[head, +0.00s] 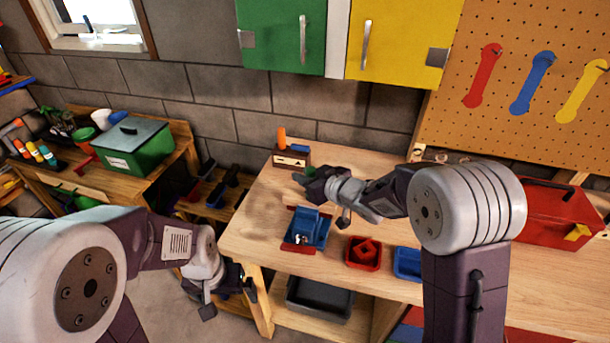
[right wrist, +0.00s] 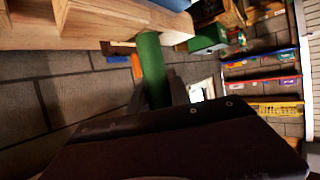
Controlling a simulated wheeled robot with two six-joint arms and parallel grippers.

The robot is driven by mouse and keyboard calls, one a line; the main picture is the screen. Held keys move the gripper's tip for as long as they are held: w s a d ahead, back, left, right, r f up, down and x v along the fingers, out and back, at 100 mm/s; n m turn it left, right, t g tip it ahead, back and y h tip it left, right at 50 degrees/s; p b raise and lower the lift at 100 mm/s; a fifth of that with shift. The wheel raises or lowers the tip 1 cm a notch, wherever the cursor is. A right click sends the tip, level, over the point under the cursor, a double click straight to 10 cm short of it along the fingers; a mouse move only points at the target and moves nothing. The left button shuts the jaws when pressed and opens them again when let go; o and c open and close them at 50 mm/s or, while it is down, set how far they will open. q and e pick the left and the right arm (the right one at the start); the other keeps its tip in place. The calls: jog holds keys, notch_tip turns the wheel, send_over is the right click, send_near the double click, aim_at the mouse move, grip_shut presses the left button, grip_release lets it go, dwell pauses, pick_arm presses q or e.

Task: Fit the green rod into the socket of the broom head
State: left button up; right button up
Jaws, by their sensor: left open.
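The green rod (right wrist: 151,66) is between the fingers of my right gripper (right wrist: 157,95) in the right wrist view, and the gripper is shut on it. In the head view my right gripper (head: 308,181) is above the workbench, with a small green part of the rod (head: 309,171) showing at its tip. A blue piece with red parts (head: 307,230) stands on the bench below this gripper, apart from the rod. I cannot tell whether it holds the broom head, and no socket is clear. My left gripper (head: 229,301) is open and empty, low beside the bench's left edge.
A wooden block with orange and blue pieces (head: 291,158) is at the bench's back. A red bin (head: 362,254) and a blue bin (head: 408,263) are near the front. A red toolbox (head: 555,215) stands at right. The bench's left front (head: 258,225) is clear.

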jog(key=o, duration=0.4)
jog(key=v, duration=0.9)
dwell(0.4)
